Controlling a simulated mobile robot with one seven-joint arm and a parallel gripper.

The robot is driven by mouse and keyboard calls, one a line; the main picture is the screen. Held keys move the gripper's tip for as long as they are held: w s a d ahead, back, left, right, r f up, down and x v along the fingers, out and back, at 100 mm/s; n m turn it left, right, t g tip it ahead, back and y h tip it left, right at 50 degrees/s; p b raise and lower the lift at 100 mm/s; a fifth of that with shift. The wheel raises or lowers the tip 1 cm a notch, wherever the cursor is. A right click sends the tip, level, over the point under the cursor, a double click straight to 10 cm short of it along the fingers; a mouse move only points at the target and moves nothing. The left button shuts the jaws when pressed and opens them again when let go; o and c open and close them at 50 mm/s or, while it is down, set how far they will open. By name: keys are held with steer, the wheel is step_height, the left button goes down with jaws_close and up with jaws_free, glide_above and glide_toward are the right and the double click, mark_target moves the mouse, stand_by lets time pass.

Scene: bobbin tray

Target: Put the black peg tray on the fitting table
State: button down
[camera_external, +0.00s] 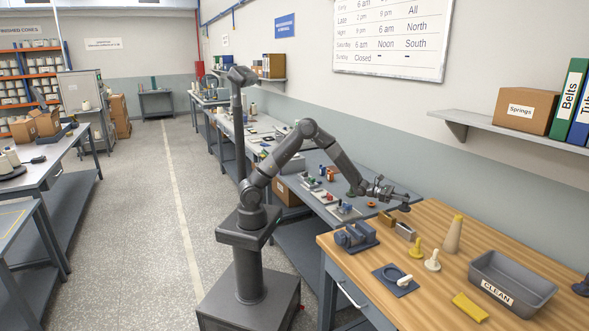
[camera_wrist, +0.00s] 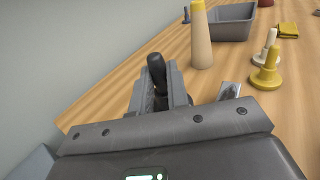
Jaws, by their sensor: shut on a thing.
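My gripper (camera_external: 397,196) is over the far end of the wooden table (camera_external: 440,290), where it meets the grey table (camera_external: 300,172). In the wrist view its fingers (camera_wrist: 160,95) are closed on a dark, round-topped peg (camera_wrist: 156,66). I cannot tell from these views which table is the fitting table.
The wooden table carries a vice (camera_external: 356,237), a metal block (camera_external: 405,231), a yellow bobbin (camera_external: 416,250), a cream bobbin (camera_external: 432,263), a tall cone (camera_external: 453,234), a grey CLEAN bin (camera_external: 530,296) and a yellow cloth (camera_external: 470,306). Small parts crowd the grey table. A shelf (camera_external: 500,128) overhangs the right.

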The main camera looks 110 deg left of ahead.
steer(key=s+d+r, duration=0.1)
steer(key=d+r, duration=0.2)
steer(key=d, duration=0.1)
steer(key=s+a+f+n+g+y, duration=0.1)
steer(key=s+a+f+n+y, duration=0.2)
steer(key=s+a, duration=0.7)
steer(key=s+a+n+y, duration=0.3)
steer(key=s+a+y, duration=0.3)
steer(key=a, duration=0.8)
steer(key=s+a+f+n+g+y, duration=0.1)
steer(key=s+a+f+n+y, duration=0.2)
steer(key=s+a, duration=0.75)
steer(key=s+a+n+g+y, duration=0.3)
steer(key=s+a+y, duration=0.2)
steer(key=s+a, duration=0.5)
steer(key=shift+s+f, duration=0.1)
steer(key=shift+f, duration=3.9)
steer(key=shift+f, duration=0.2)
steer(key=c, duration=1.4)
jaws_free()
